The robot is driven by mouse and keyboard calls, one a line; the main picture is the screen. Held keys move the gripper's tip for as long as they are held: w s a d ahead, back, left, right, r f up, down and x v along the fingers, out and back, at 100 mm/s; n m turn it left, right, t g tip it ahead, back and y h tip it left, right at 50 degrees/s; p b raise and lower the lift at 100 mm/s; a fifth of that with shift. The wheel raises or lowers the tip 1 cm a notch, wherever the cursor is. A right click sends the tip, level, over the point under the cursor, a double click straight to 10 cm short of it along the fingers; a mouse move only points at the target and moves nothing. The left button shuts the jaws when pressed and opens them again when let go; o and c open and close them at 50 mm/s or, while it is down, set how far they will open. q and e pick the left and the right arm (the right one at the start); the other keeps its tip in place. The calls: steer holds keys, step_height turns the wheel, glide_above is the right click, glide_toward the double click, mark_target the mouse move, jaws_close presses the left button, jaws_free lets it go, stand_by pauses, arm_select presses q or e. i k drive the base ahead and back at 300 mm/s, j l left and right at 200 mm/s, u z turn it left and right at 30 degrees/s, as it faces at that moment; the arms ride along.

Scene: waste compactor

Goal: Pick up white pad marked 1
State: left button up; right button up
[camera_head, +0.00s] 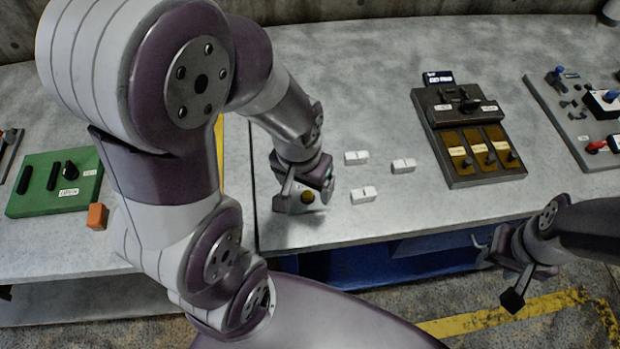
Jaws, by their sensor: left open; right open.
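Three small white pads lie on the grey table to the right of my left gripper: one at the back (356,157), one at the right (403,165) and one at the front (363,194). Each has a small dark mark on top, too small to read, so I cannot tell which is marked 1. My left gripper (302,202) is open and points down at the table, a little left of the front pad and apart from it. My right gripper (496,272) is open and empty, off the table's front edge.
A dark panel with brown switches (466,138) stands right of the pads. A grey control board (585,120) is at the far right. A green panel (55,183) and an orange block (97,216) are at the left. The table around the pads is clear.

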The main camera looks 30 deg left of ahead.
mark_target(401, 167)
steer(key=i+l+u, duration=0.2)
steer(key=l, duration=0.15)
steer(key=i+l+u, duration=0.2)
steer(key=l, duration=0.15)
steer(key=i+l+u, duration=0.2)
steer(key=l, duration=0.2)
steer(key=k, duration=0.1)
